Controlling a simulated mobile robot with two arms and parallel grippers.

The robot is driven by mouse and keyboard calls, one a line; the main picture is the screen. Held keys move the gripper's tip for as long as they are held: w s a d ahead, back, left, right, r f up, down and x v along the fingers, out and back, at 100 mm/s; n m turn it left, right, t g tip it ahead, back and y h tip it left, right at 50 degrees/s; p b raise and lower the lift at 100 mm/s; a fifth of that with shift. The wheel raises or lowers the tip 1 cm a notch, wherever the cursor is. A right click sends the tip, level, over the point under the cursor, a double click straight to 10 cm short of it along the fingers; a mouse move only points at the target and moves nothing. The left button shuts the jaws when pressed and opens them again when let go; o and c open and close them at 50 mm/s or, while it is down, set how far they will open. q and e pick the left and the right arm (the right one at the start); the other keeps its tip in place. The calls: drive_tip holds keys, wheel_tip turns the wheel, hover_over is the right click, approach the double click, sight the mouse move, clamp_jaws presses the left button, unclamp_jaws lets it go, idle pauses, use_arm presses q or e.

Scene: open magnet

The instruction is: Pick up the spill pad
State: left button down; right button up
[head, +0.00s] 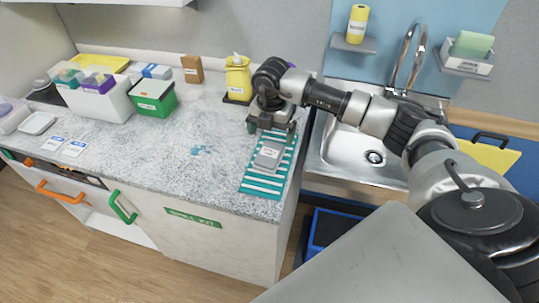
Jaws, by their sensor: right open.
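A small grey pad (268,156) with a pale label, which looks like the spill pad, lies flat on a teal and white striped cloth (264,187) at the right end of the counter. My right gripper (271,133) points down just behind the pad in the picture, over the far part of the cloth. Its fingers are apart with nothing seen between them. I cannot tell its exact height above the cloth. My left gripper is out of view.
A blue spill (202,150) lies on the speckled counter (190,178). A yellow bottle (238,78) stands close left of my right gripper. A sink (350,150) lies to the right. A green box (154,97) and white bin (98,100) stand left. Mid-counter is mostly clear.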

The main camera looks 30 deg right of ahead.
sight(270, 152)
wheel_tip(270, 152, down, 3)
drive_tip(key=shift+f+p, duration=0.2)
drive_tip(key=shift+p, duration=0.1)
drive_tip(key=shift+a+f+p, duration=0.15)
drive_tip(key=shift+f+p, duration=0.4)
drive_tip(key=shift+f, duration=0.1)
drive_tip(key=f, duration=0.1)
drive_tip(key=f+p, duration=0.1)
drive_tip(key=f, duration=0.1)
drive_tip(key=shift+w+f, duration=0.2)
drive_tip(key=shift+f, duration=0.4)
drive_tip(key=c, duration=1)
drive_tip(key=shift+r, duration=0.1)
